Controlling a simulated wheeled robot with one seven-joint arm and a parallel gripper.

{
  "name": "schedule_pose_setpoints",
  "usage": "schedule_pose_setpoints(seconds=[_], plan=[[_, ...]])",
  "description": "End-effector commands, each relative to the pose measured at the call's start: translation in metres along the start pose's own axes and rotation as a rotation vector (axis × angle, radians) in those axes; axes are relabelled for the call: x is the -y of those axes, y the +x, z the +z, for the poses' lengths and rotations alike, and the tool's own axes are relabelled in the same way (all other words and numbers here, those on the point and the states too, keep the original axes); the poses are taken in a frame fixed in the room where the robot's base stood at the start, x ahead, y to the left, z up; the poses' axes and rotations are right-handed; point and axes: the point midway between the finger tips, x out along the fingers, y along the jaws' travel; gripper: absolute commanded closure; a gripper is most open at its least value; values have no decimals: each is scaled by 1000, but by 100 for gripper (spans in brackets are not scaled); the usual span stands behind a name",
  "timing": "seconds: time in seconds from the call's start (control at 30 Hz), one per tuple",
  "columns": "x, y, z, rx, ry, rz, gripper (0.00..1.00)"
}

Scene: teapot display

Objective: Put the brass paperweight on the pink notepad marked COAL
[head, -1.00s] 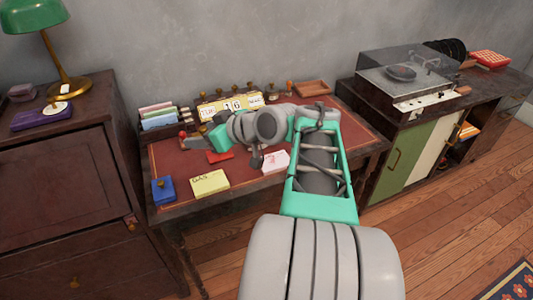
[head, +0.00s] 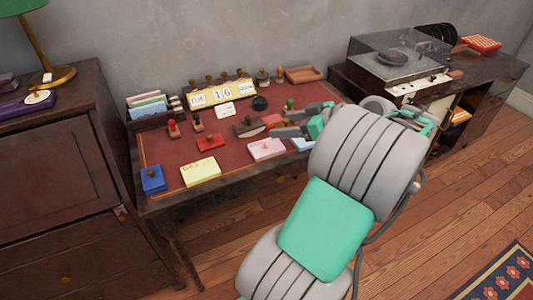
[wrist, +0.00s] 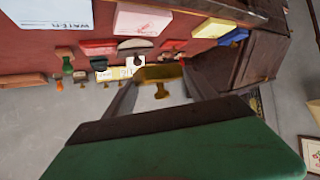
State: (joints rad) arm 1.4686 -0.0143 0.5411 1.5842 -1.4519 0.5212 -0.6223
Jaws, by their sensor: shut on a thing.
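The brass paperweight (wrist: 158,74) is a small yellow block with a knob, between my two fingers in the wrist view. My gripper (wrist: 156,88) is shut on it. In the head view my gripper (head: 278,129) is over the desk, above and right of the pink notepad; the paperweight cannot be made out there. The pink notepad (head: 266,149) lies near the desk's front edge, with nothing seen on it. It also shows in the wrist view (wrist: 142,20), apart from the paperweight. Its marking is too small to read.
A yellow notepad (head: 200,172) lies left of the pink one and a pale blue notepad (head: 301,144) right of it. A red ink pad (head: 210,142), a dark blotter (head: 248,127) and several stamps stand behind. A calendar (head: 222,93) is at the back.

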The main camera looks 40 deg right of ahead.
Motion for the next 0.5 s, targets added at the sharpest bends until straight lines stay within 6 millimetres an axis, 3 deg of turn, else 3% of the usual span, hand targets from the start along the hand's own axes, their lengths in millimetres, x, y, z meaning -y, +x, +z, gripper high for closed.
schedule_pose_setpoints(seconds=[0.03, 0.1, 0.2, 0.5], plan=[[-1, 18, 3, -1, -6, -5, 100], [-6, 37, -1, -1, -1, -7, 100], [-10, 62, 11, -1, 2, -5, 100], [-17, 101, 27, -1, 0, -2, 100]])
